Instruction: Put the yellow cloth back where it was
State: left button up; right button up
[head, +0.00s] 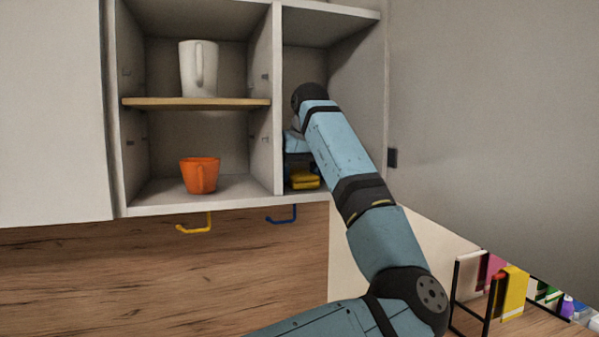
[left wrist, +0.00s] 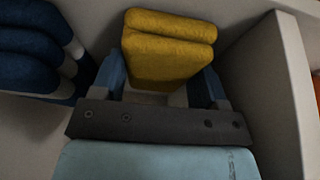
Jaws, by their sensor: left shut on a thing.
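The yellow cloth (head: 305,181), a thick folded bundle, is low inside the right-hand compartment of the wall cabinet (head: 278,110). In the left wrist view the yellow cloth (left wrist: 168,48) sits between the two blue fingers of my left gripper (left wrist: 160,78), which is shut on it. In the head view my left gripper (head: 301,164) is inside that compartment, partly hidden by my arm. I cannot tell whether the cloth touches the compartment floor. My right gripper is in neither view.
Dark blue folded cloths (left wrist: 35,50) lie left of the gripper in the wrist view. The compartment's side wall (left wrist: 272,85) is close on the right. An orange mug (head: 200,174) and white pitcher (head: 198,68) stand in the adjoining section. Yellow (head: 194,228) and blue (head: 282,217) hooks hang below.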

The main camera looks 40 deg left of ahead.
pick_arm(q)
jog(key=shift+d+f, duration=0.1)
jog(key=shift+d, duration=0.05)
jog(key=o, duration=0.6)
jog(key=shift+c, duration=0.2)
jog(key=shift+o, duration=1.3)
jog(key=shift+a+f, duration=0.1)
jog(key=shift+a, duration=0.2)
jog(key=b+v, duration=0.1)
jog(key=v, duration=1.1)
jog(key=shift+r, duration=0.2)
